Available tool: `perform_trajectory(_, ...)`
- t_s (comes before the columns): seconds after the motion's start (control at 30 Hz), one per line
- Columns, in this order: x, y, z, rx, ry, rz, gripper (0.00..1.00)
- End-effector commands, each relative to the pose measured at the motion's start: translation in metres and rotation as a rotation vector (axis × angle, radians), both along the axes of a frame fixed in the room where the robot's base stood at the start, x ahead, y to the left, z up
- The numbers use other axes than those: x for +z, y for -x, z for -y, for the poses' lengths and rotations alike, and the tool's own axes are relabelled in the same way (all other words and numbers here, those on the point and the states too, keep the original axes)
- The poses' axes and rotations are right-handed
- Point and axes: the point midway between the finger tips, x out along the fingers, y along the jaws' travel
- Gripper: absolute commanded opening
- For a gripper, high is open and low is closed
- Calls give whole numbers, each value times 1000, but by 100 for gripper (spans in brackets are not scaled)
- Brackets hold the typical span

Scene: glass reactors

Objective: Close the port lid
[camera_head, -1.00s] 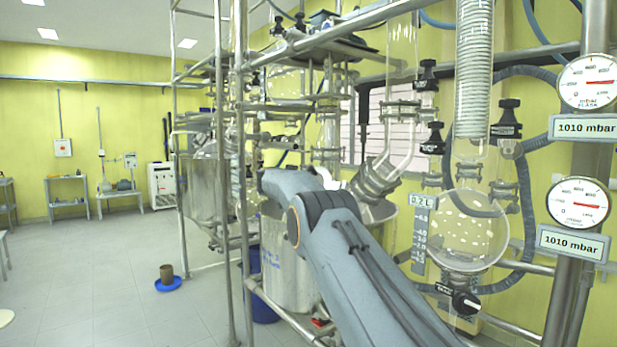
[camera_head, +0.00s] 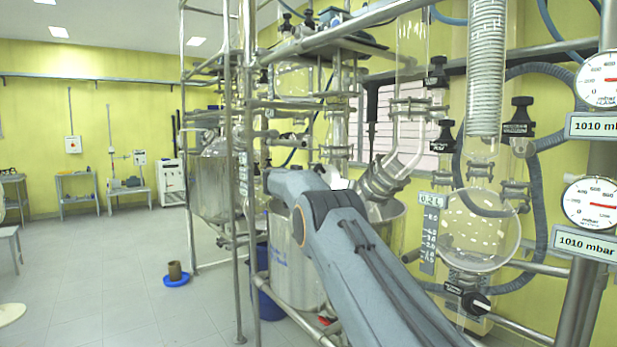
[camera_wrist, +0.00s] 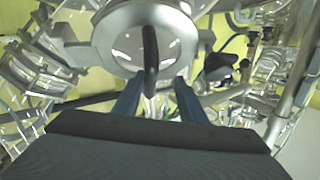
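The round, shiny port lid (camera_wrist: 112,35) fills the top middle of the wrist view, with a black bar handle (camera_wrist: 151,62) across it. My gripper (camera_wrist: 158,88) shows there as two blue fingers held apart. The lower part of the handle appears between the fingers in the picture, with a gap on each side, and the gripper looks empty. I cannot tell the depth between the fingertips and the handle, or how far the lid stands open. In the head view my arm hides the gripper, and I cannot make out the lid.
Steel frame poles (camera_head: 248,215) stand left of my arm. A large metal vessel (camera_head: 292,262) is beside it. A round glass flask (camera_head: 478,230) and pressure gauges (camera_head: 598,205) are at the right. A blue dish (camera_head: 176,280) lies on the floor. Open floor is at the left.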

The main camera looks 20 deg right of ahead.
Motion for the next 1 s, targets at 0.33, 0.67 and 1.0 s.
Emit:
perform_trajectory(0.33, 3, 14, -15, 3, 0, -1, 33)
perform_trajectory(0.67, 4, 45, -40, 6, 0, -1, 33)
perform_trajectory(1.0, 5, 60, -48, 0, 0, 0, 33)
